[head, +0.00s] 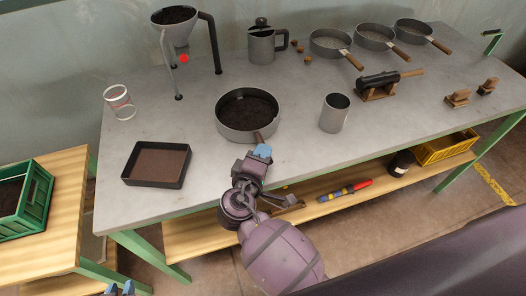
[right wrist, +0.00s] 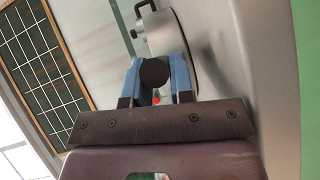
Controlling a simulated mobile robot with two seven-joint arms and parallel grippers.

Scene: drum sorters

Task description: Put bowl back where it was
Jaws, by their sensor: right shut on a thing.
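A round grey pan, bowl-like, with dark grainy contents (head: 247,112) is at the middle of the grey table. Its short brown handle points toward me. My right gripper (head: 263,151) is shut on this handle at the table's front edge. In the right wrist view the blue fingers (right wrist: 155,75) close on the dark round handle end, with the pan's grey side (right wrist: 178,47) beyond. I cannot tell whether the pan touches the table. A grey funnel-shaped bowl with dark contents (head: 174,27) sits on a stand at the back left. My left gripper (head: 119,289) is open and empty at the bottom left.
A black tray (head: 184,164) and a clear cup (head: 119,102) are left of the pan. A metal cup (head: 334,113) stands to its right. A lidded pot (head: 262,45) and several pans (head: 375,37) line the back. A green crate (head: 38,205) is at left.

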